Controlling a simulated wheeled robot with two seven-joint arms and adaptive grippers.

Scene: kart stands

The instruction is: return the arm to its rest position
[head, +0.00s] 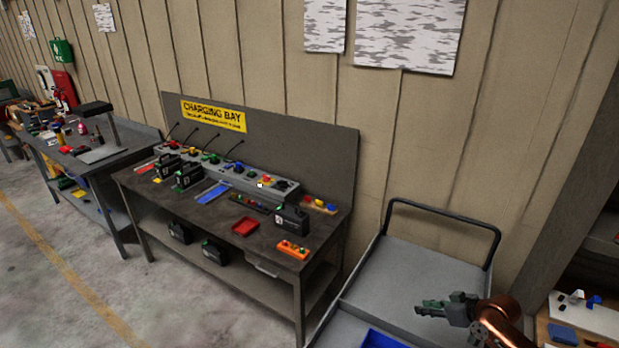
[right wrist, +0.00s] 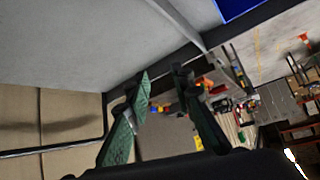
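My right gripper (head: 428,308) shows at the lower right of the head view, above the grey cart (head: 415,265), with my copper-coloured arm behind it. In the right wrist view its two green fingers (right wrist: 163,74) stand apart with nothing held between them, so it is open. The cart's grey deck (right wrist: 80,40) fills the upper left of that view. My left gripper is not in view.
The charging bay bench (head: 215,218) stands left of the cart, with black battery packs (head: 291,222) on it. A blue bin (head: 380,340) is at the bottom edge. The cart's handle (head: 445,215) rises behind the gripper. A shelf (head: 590,320) stands right.

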